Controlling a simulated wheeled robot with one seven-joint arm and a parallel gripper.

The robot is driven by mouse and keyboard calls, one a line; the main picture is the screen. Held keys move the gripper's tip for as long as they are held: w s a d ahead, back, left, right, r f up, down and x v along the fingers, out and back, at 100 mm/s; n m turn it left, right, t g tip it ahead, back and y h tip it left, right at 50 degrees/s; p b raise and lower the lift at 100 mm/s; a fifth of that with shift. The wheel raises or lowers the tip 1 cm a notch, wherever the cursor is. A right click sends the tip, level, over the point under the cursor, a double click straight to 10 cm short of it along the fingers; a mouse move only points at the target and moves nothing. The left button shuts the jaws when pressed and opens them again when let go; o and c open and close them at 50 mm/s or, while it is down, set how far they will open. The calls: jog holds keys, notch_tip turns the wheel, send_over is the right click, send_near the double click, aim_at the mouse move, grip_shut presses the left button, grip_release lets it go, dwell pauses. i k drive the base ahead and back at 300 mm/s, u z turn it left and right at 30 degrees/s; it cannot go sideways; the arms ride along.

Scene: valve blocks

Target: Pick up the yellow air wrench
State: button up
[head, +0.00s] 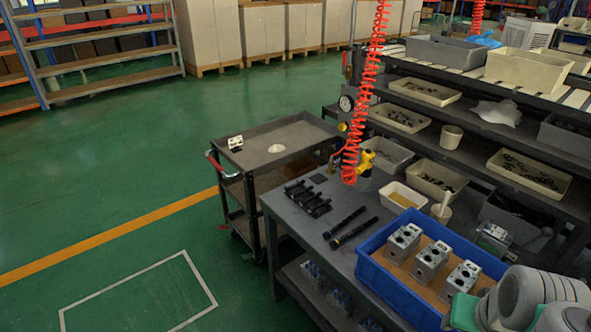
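The yellow air wrench (367,160) is small in the head view, at the far end of the grey workbench (328,192). Its yellow body shows just right of the lower end of a red coiled hose (360,110), which hangs from above. The hose partly covers it. I cannot tell whether the wrench hangs or rests in a holder. Part of my arm shows at the bottom right corner, well apart from the wrench. My gripper is not in view.
A blue crate (395,296) with several metal valve blocks stands on the near bench. Two black rods (349,231) and a black rack (308,198) lie left of it. Shelves with bins (429,91) rise behind. A cart (274,150) stands left; green floor is open beyond.

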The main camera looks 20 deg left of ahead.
aim_at(361, 176)
jog(key=u, duration=0.8)
jog(key=i, duration=0.4)
jog(key=u, duration=1)
jog(key=i, duration=1.65)
jog(key=z, duration=0.05)
